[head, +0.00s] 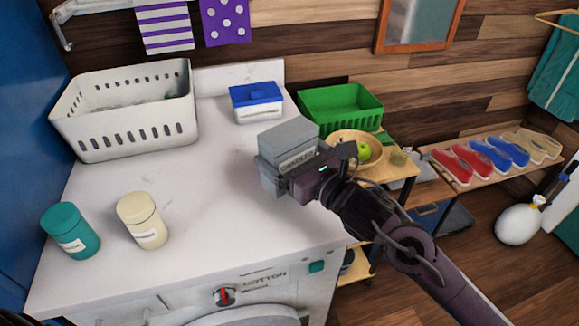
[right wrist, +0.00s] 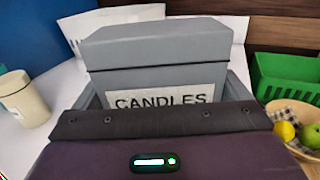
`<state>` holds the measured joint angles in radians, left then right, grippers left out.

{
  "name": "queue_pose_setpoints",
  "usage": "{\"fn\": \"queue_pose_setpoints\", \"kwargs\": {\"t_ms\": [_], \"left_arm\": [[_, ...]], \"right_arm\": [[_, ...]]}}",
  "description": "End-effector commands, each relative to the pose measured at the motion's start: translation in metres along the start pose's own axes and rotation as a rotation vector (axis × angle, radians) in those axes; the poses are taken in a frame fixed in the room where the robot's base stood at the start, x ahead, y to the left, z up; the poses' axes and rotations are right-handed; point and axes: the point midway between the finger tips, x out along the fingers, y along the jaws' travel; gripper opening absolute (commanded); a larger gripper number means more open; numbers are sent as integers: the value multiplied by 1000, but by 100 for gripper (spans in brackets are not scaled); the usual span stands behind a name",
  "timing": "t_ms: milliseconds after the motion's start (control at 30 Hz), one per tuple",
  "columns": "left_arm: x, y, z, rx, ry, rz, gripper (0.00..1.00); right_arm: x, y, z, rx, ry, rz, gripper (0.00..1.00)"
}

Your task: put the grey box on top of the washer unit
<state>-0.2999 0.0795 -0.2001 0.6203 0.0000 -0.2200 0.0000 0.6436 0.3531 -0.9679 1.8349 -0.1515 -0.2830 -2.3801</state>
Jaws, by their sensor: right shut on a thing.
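The grey box (head: 287,142), labelled CANDLES, is at the right part of the white washer unit top (head: 200,215). My right gripper (head: 300,172) is shut on the grey box, coming in from the right. In the right wrist view the grey box (right wrist: 157,62) stands upright between the fingers, with its lower part hidden by my gripper. I cannot tell whether its base touches the washer top or is held just above it. My left gripper is not in view.
On the washer top are a white basket (head: 125,140), a blue-lidded tub (head: 256,102), a teal jar (head: 70,230) and a cream jar (head: 142,220). A green crate (head: 340,108) and a fruit bowl (head: 347,138) stand beyond its right edge. The washer top's middle is clear.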

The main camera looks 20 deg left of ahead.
Motion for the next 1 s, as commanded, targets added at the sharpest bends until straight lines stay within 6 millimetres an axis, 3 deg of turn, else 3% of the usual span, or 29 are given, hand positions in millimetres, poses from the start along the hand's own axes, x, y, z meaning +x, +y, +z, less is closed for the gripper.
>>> {"fn": "queue_pose_setpoints", "kwargs": {"t_ms": [333, 733, 767, 1000], "left_arm": [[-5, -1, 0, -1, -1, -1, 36], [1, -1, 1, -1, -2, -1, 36], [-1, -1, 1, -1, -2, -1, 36], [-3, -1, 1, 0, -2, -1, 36]], "right_arm": [[0, 0, -40, 1, 0, -1, 69], [0, 0, -47, -2, -3, 0, 69], [0, 0, -46, -1, -1, 0, 99], [0, 0, -45, -1, -1, 0, 100]]}}
